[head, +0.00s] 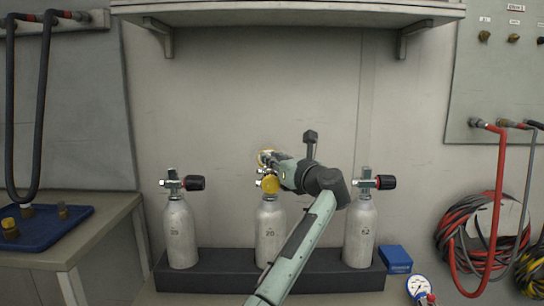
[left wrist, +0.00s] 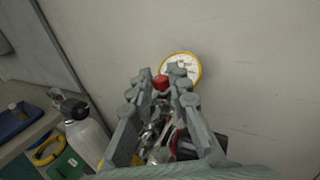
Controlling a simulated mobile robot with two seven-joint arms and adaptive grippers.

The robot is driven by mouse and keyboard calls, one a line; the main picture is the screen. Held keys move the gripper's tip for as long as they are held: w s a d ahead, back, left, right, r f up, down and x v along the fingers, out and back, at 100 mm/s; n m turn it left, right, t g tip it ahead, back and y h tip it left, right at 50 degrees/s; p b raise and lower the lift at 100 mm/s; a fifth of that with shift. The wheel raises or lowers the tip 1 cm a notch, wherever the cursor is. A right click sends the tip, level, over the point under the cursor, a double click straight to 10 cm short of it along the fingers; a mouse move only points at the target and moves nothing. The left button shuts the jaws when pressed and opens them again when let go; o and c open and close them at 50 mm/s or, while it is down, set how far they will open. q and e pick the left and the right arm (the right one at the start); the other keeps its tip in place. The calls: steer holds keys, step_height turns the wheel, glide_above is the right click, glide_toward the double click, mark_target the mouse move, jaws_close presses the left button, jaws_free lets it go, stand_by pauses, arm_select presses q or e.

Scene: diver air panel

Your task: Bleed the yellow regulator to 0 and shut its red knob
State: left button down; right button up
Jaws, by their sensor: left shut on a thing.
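The yellow regulator (head: 270,184) sits on the valve of the middle grey cylinder (head: 270,235). Its yellow-rimmed gauge (head: 265,155) is partly hidden behind my left gripper (head: 277,161) in the head view. The gauge face also shows in the left wrist view (left wrist: 187,61), but its needle is too small to read. The red knob (left wrist: 160,82) is between my left fingertips (left wrist: 161,78) in the left wrist view, just in front of the gauge. My left gripper is shut on it. The knob is hidden in the head view. My right gripper is not in view.
A shelf (head: 290,12) is overhead. A blue box (head: 396,259) and small gauge (head: 419,287) are at right. Hoses (head: 470,235) hang on the right wall.

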arm_select(q)
steer(key=shift+f, duration=0.1)
steer(key=c, duration=1.4)
jaws_free()
steer(key=shift+c, duration=0.2)
steer(key=v, duration=1.2)
